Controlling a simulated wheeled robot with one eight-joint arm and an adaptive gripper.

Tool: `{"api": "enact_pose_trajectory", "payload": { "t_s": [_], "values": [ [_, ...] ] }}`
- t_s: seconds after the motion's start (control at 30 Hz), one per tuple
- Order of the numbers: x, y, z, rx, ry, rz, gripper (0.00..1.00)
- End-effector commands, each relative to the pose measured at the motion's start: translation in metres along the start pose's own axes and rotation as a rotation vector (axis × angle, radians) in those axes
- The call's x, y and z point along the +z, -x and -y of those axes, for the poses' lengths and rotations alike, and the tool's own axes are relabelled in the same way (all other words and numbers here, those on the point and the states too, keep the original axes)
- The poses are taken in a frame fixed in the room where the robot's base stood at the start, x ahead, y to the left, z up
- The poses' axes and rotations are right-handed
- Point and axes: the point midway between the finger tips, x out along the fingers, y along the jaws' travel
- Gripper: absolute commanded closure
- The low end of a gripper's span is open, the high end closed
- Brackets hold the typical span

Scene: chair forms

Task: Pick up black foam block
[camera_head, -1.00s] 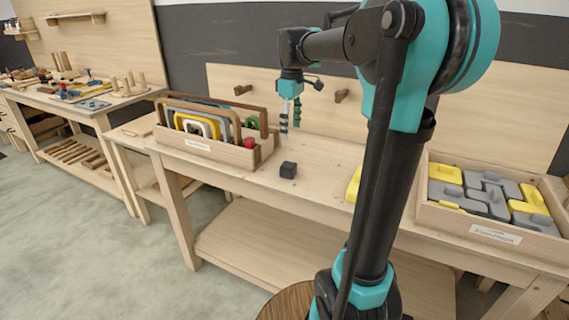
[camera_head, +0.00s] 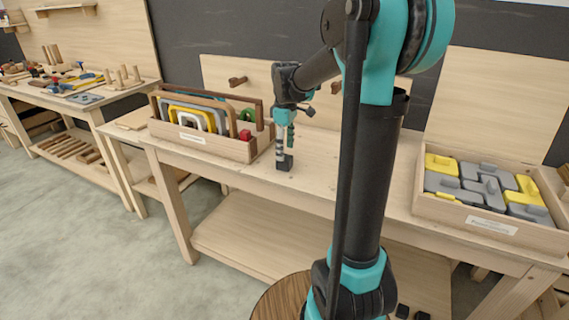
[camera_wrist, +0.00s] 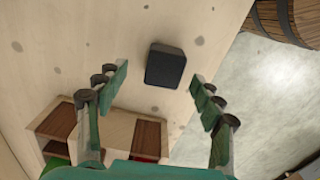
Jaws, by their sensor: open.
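The black foam block (camera_wrist: 165,66) lies on the pale wooden tabletop. In the wrist view it sits just beyond and between the two fingertips, a little toward the right one. My gripper (camera_wrist: 162,79) is open and empty, with green-padded fingers on either side. In the head view the gripper (camera_head: 284,150) points down right above the block (camera_head: 284,162), which is partly hidden by a finger. I cannot tell whether the fingers touch the block or how far down they reach around it.
A wooden box (camera_head: 205,143) with coloured frames stands close to the left of the gripper; its edge shows in the wrist view (camera_wrist: 122,128). A crate (camera_head: 485,222) of grey and yellow pieces stands at the right. A barrel (camera_wrist: 285,20) is beyond the table edge.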

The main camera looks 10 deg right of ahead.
Motion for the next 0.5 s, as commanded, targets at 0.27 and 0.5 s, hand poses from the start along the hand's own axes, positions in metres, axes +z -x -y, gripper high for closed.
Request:
{"api": "enact_pose_trajectory", "payload": {
  "t_s": [0.27, 0.5],
  "values": [
    [-0.001, -0.037, 0.006, 0.0, 0.0, 0.0, 0.33],
    [-0.001, -0.047, 0.006, 0.0, 0.0, 0.0, 0.33]
  ]
}}
